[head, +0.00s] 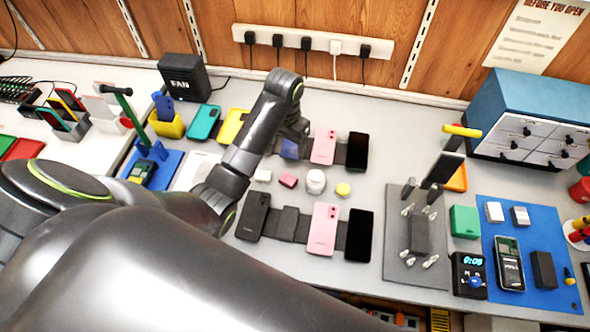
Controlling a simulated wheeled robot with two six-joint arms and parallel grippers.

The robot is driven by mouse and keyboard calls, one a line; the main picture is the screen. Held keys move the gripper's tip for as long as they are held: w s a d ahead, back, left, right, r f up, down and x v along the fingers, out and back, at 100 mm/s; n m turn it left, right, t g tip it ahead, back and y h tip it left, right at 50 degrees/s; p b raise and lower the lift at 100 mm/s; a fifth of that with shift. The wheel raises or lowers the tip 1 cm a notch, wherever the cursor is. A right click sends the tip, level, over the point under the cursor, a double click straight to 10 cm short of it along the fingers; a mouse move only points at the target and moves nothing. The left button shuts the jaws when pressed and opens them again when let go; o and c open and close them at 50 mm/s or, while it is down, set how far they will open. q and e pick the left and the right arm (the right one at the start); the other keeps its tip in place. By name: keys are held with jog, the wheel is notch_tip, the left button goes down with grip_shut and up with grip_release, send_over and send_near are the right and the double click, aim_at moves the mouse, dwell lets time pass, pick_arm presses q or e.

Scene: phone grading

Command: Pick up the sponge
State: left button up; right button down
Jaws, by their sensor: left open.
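Small items lie mid-bench in the head view: a white block (263,176), a pink block (288,180), a white round jar (316,181) and a small yellow round piece (343,189). The yellow piece looks most like the sponge, but I cannot tell for sure. My left gripper (292,145) is open, pointing down behind these items near a blue phone (289,149). Its fingertips are partly hidden by my own arm. The yellow piece lies apart from it, nearer and to the right. My right gripper is not in view.
Pink phones (324,146) and black phones (358,151) lie in two rows around the small items. A grey mat (400,262) with a stand is to the right, then a blue mat (560,290) with devices. A black fan box (184,77) stands at the back left.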

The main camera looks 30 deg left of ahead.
pick_arm(q)
jog(key=b, duration=0.2)
send_over(288, 178)
notch_tip(288, 178, down, 10)
jog(key=shift+d+f, duration=0.1)
jog(key=shift+f, duration=0.15)
jog(key=shift+s+f, duration=0.1)
jog(key=shift+f, duration=2.9)
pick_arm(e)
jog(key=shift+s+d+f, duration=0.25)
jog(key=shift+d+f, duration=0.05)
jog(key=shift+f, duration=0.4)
pick_arm(q)
jog(key=c, duration=1.1)
